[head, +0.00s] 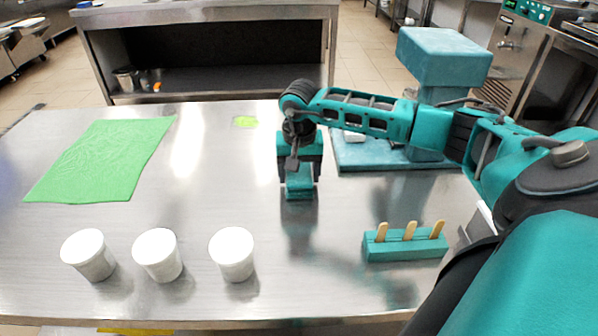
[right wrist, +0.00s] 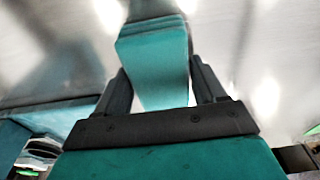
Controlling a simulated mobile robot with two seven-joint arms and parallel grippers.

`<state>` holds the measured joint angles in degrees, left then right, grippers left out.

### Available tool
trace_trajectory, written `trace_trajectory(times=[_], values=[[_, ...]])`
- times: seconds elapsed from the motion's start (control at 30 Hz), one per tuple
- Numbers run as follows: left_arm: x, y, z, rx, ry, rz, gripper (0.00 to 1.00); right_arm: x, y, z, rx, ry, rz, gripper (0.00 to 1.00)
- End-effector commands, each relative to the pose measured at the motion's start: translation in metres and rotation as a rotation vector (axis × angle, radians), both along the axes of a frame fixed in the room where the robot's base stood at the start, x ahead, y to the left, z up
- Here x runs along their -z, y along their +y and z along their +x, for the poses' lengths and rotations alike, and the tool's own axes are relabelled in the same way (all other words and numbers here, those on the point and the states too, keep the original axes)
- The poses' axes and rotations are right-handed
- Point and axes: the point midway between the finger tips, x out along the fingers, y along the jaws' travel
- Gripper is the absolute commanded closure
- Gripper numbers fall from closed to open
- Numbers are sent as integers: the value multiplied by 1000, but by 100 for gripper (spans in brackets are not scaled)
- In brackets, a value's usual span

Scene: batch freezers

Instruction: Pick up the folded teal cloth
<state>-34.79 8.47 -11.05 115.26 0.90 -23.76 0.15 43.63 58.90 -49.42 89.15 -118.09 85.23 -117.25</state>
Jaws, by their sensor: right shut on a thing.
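The folded teal cloth (head: 299,186) is a small layered block in the head view, below my right gripper (head: 300,172) near the middle of the table. In the right wrist view the cloth (right wrist: 153,62) sits between the two dark fingers of my right gripper (right wrist: 160,88), with its folded layers showing at the far edge. The gripper is shut on it. Whether the cloth touches the table or hangs just above it, I cannot tell. My left gripper is not in view.
A green mat (head: 105,160) lies at left on the steel table (head: 220,295). Three white cups (head: 157,255) stand along the front. A teal holder (head: 404,247) with wooden sticks is at front right. A teal stand (head: 443,70) rises behind my right arm.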

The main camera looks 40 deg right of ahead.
Motion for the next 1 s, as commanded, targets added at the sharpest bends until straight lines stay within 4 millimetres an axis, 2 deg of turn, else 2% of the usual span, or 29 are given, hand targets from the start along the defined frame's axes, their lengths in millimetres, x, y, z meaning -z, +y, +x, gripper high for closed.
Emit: trace_trajectory(times=[0.17,0.37,0.57,0.8,1.0], values=[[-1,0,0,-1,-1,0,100,-3,0,0,0,-1,0,60],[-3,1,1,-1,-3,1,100,-22,-1,1,1,-4,-1,60],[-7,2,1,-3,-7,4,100,-66,-1,1,1,-7,-1,60],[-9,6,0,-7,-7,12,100,-134,0,1,-1,-7,1,60],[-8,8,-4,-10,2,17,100,-175,0,1,0,-3,1,60]])
